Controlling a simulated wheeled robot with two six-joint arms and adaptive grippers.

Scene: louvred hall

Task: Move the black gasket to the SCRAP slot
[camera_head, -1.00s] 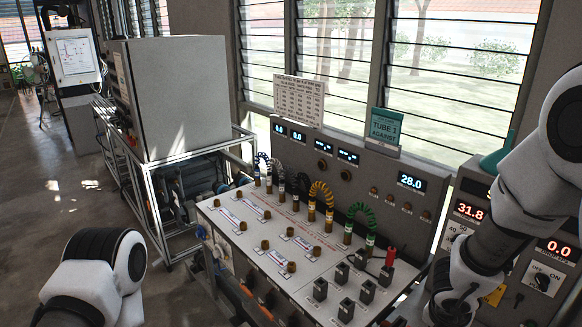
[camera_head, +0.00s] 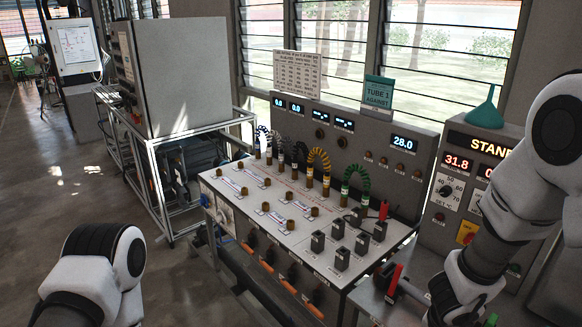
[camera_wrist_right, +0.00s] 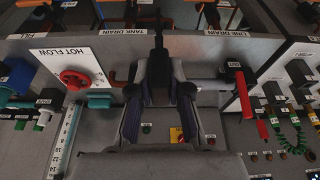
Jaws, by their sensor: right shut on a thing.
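In the right wrist view, my right gripper (camera_wrist_right: 159,75) is shut on a dark thing (camera_wrist_right: 158,62) between its fingertips. A thin dark part sticks up from it. I cannot tell whether this is the black gasket. No other black gasket can be picked out, and no SCRAP label can be read. In the head view my right arm comes in from the right, and its gripper is not clearly visible. My left gripper is out of view; only part of my left arm shows at the lower left.
The head view shows a bench panel (camera_head: 232,200) with coloured coiled leads, a teal funnel (camera_head: 485,112) on a grey unit, and a metal-framed cabinet (camera_head: 185,75).

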